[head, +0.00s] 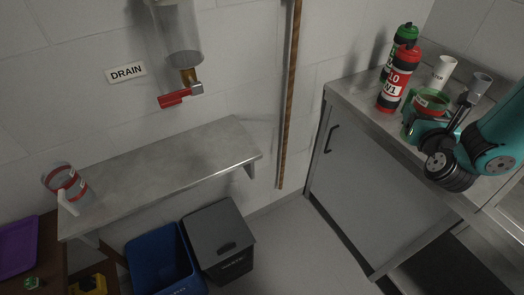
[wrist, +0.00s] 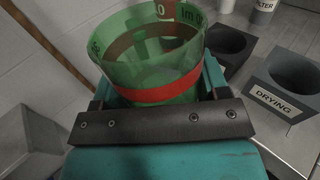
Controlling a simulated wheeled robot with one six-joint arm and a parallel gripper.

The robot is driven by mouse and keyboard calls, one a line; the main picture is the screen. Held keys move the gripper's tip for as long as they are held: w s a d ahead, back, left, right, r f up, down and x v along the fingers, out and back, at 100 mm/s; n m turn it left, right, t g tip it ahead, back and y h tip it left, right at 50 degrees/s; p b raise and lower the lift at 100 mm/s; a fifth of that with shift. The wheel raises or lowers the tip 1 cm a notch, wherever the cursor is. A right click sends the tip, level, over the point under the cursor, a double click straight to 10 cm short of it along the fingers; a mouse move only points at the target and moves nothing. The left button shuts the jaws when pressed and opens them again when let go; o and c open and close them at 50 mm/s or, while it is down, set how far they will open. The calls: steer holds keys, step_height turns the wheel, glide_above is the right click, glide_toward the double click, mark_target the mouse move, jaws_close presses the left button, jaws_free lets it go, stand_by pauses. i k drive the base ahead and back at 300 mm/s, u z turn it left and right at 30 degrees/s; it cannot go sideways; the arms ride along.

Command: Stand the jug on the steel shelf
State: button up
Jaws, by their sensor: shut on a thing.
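My gripper (head: 426,121) is at the right, over the cabinet's worktop. It is shut on a see-through green jug (head: 432,101) with a red band. In the wrist view the jug (wrist: 155,65) stands between the jaws (wrist: 158,98), its open rim up and markings near the rim. The jaws and wrist hide its lower part, so I cannot tell whether it touches the worktop. The steel shelf (head: 170,160) is on the wall at the left, far from my gripper. A clear jug (head: 66,182) with red bands and a pale handle is at its left end.
A red bottle (head: 398,80) and a green bottle (head: 403,38) stand beside my gripper. A grey holder marked DRYING (wrist: 285,88) is close to it. A clear tank with a red tap (head: 180,95) hangs above the shelf. Blue (head: 165,262) and black (head: 220,245) bins stand below. The shelf's middle and right are clear.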

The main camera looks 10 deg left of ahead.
mark_target(120, 178)
steer(key=k, duration=0.5)
steer(key=u, duration=1.95)
steer(key=i, duration=0.5)
